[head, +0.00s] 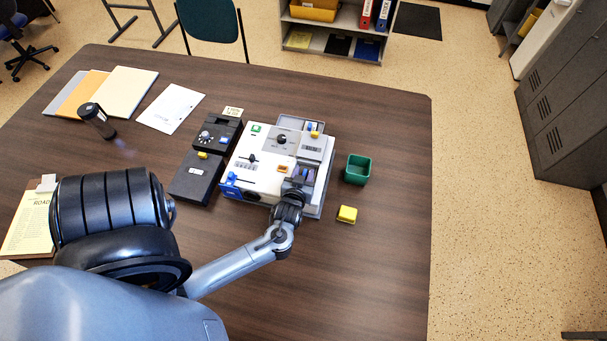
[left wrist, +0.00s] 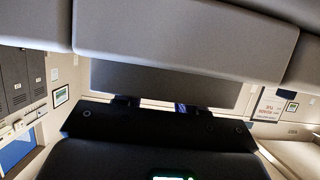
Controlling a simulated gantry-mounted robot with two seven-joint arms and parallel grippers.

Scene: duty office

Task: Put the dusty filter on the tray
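My left gripper (head: 299,181) reaches in from the left to the front right part of a white machine (head: 262,135) on the desk. Its fingertips are at a grey bay there, beside a small blue part (head: 308,174). The gripper hides most of this spot, and I cannot tell whether its fingers hold anything. The left wrist view shows mainly dark gripper housing (left wrist: 160,145) and a grey surface close in front. I cannot pick out the dusty filter for certain. A grey tray-like part (head: 292,119) shows at the machine's back right edge; I cannot tell if it is the tray. My right gripper is not in view.
A green open bin (head: 357,169) and a yellow block-like box (head: 347,214) stand right of the machine. A black unit (head: 195,178) stands left of it. Folders (head: 127,90), paper (head: 171,108), a dark cylinder (head: 97,119) and a clipboard (head: 35,222) lie further left. The desk's right side is clear.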

